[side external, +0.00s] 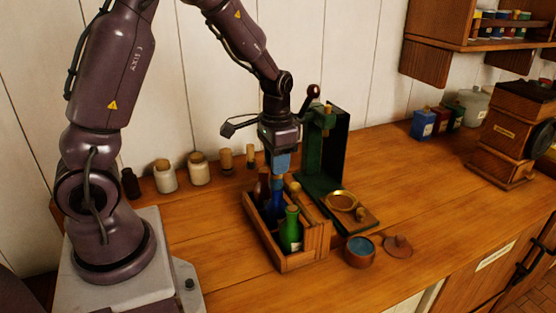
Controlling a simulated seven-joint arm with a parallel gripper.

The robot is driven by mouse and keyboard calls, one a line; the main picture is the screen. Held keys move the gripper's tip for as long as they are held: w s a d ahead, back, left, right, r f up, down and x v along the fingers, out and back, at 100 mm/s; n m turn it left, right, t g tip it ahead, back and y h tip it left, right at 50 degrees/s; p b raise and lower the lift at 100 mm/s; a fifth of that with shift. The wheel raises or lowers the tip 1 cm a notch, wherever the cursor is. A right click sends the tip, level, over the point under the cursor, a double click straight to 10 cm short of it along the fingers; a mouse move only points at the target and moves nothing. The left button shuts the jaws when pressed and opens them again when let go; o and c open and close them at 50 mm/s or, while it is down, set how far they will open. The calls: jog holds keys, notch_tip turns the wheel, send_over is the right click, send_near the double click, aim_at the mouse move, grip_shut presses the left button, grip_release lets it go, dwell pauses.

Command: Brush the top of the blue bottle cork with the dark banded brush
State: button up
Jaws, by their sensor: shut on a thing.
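A wooden crate (298,262) on the counter holds several bottles. The blue bottle (275,207) stands upright in it, behind the green bottle (291,234) with its tan cork; a brown bottle (262,186) is at its left. My gripper (280,167) points down right above the blue bottle, shut on a small dark piece (278,181) that looks like the banded brush. The piece is mostly hidden by the fingers. Its lower end is at the blue bottle's top; I cannot tell whether it touches the cork, which I cannot make out clearly.
A green press-like stand (320,155) rises close behind and right of the crate, with a brass dish (341,200) on its base. A round pot (360,252) and its lid (398,246) lie in front. Cream jars (165,176) line the wall. The counter's right middle is clear.

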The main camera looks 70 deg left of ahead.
jog(key=shift+d, duration=0.85)
jog(key=shift+a, duration=1.1)
jog(key=shift+d, duration=0.75)
jog(key=shift+a, duration=0.4)
jog(key=shift+a+r, duration=0.2)
jog(key=shift+r, duration=0.45)
jog(key=shift+a+r, duration=0.15)
jog(key=shift+r, duration=3.35)
jog(key=shift+f, duration=0.25)
